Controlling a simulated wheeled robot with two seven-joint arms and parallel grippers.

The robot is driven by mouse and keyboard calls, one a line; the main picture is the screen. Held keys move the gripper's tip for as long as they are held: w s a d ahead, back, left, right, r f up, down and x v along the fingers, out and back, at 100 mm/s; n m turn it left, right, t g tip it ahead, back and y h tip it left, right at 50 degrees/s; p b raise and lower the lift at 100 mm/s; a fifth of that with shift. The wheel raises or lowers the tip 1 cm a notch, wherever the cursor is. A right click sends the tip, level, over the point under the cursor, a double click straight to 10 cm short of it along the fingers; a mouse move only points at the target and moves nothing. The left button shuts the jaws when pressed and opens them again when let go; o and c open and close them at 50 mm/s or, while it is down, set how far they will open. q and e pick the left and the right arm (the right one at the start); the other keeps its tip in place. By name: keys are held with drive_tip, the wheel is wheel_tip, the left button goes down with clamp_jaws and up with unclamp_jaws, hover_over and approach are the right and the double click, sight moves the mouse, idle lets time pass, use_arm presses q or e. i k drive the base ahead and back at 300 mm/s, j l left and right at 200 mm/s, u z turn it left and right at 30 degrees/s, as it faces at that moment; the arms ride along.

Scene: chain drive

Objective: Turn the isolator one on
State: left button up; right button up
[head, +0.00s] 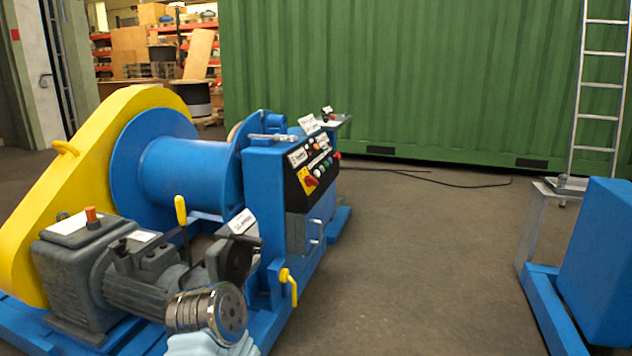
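The isolator switch is a red rotary handle (311,181) on a yellow plate, low on the black control panel (300,197). The panel is on the blue drive machine, left of the middle of the head view. The handle looks slanted, but its marks are too small to read, so I cannot tell its setting. No number label can be made out beside it. Neither of my grippers shows in the head view.
The blue winch drum (185,170) and yellow guard (75,185) stand left of the panel. A grey motor (150,290) is in front. A second blue machine (600,265) stands right, before a ladder (602,85) and green container (400,80). The floor between is clear.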

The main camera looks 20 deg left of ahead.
sight(310, 180)
drive_tip(key=i, duration=0.85)
drive_tip(key=j+u, duration=0.05)
